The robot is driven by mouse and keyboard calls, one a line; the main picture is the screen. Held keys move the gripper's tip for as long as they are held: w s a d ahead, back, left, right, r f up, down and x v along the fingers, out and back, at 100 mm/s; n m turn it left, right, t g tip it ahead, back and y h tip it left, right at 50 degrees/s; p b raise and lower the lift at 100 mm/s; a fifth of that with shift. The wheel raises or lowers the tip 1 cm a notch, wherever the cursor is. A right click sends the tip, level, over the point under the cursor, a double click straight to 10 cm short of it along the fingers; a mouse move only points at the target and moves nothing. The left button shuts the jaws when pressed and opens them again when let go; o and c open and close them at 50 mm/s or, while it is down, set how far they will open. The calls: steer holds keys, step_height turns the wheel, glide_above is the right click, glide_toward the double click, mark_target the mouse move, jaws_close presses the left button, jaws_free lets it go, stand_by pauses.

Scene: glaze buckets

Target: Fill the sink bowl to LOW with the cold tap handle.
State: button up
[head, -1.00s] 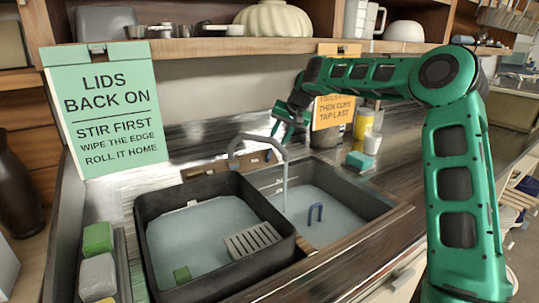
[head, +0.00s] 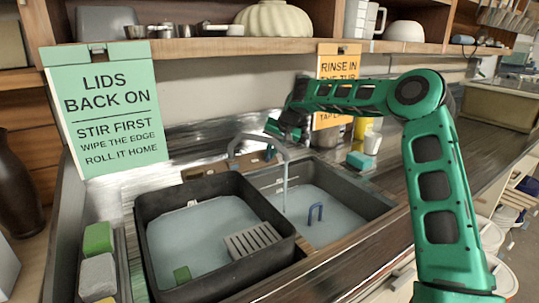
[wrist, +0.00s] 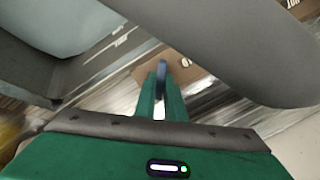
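The sink bowl (head: 382,207) is the right basin of the sink and holds pale water. A grey arched spout (head: 284,160) hangs over it, and a thin stream runs down from it into the bowl. Level marks show on its back wall, and also at upper left in the wrist view, too small to read. The blue cold tap handle (wrist: 162,68) stands by a brown plate behind the spout. My gripper (wrist: 161,82) has its fingers close together around the handle, one on each side. In the head view my gripper (head: 272,140) is partly hidden by the spout.
A dark tub (head: 215,272) with water, a grate (head: 252,240) and a green block fills the left basin. A green sign (head: 105,108) and an orange sign (head: 335,75) stand behind. A teal block (head: 360,160) sits right.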

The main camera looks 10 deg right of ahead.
steer(key=shift+a, duration=0.15)
jaws_close()
steer(key=shift+d+m, duration=0.2)
steer(key=shift+m, duration=0.4)
steer(key=m, duration=0.3)
steer(key=shift+y, duration=0.3)
steer(key=m, duration=0.5)
steer(key=shift+s+d+f+m+t, duration=0.1)
steer(key=shift+s+d+m+t, duration=0.05)
steer(key=shift+m+t, duration=0.2)
steer(key=o, duration=0.7)
jaws_free()
steer(key=shift+c, duration=0.2)
